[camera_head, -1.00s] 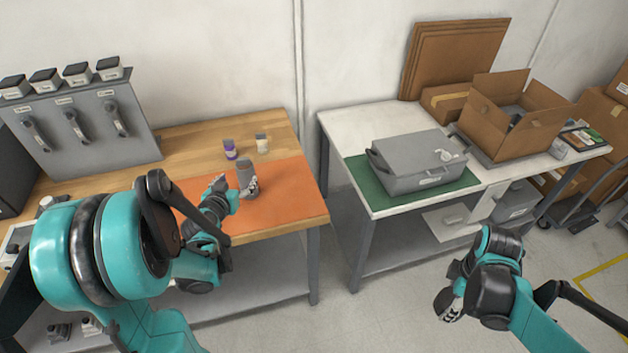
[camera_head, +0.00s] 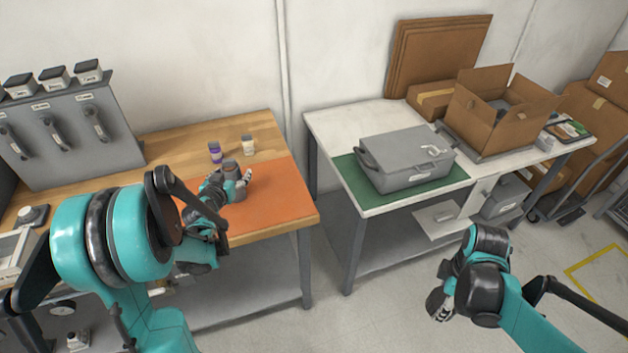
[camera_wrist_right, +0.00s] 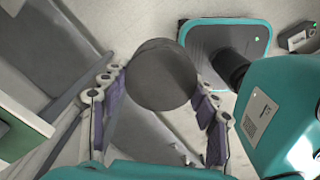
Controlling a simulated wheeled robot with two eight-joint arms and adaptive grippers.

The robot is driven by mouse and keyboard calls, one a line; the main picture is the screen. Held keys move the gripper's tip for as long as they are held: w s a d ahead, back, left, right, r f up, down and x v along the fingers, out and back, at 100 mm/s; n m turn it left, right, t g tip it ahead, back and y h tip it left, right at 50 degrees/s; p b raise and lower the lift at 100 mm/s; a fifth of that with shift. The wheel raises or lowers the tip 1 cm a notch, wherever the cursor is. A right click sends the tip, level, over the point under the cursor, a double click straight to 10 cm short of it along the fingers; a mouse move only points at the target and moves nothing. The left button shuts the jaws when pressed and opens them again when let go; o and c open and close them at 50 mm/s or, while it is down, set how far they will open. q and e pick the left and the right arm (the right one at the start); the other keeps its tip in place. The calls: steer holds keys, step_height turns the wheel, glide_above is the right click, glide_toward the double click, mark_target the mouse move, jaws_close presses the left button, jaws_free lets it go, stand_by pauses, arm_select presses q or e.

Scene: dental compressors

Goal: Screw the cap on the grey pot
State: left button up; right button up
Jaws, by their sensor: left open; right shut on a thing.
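The grey pot (camera_head: 231,168) stands upright on the orange mat (camera_head: 280,197) of the left workbench. My left gripper (camera_head: 232,184) is open at the pot, with fingers on either side of it; whether they touch it cannot be told. My right gripper (camera_head: 439,304) is low in front of the white table, over the floor. In the right wrist view it is shut on a dark round cap (camera_wrist_right: 160,76), whose flat face shows between the fingers.
A purple-labelled bottle (camera_head: 215,152) and a cream one (camera_head: 248,145) stand behind the mat. The white table holds a grey case (camera_head: 405,160) on a green mat and an open cardboard box (camera_head: 500,105). A floor gap separates the two tables.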

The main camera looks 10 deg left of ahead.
mark_target(228, 164)
arm_select(q)
jaws_close()
stand_by(0.3)
steer(key=shift+r, duration=0.15)
arm_select(e)
steer(key=shift+r, duration=0.1)
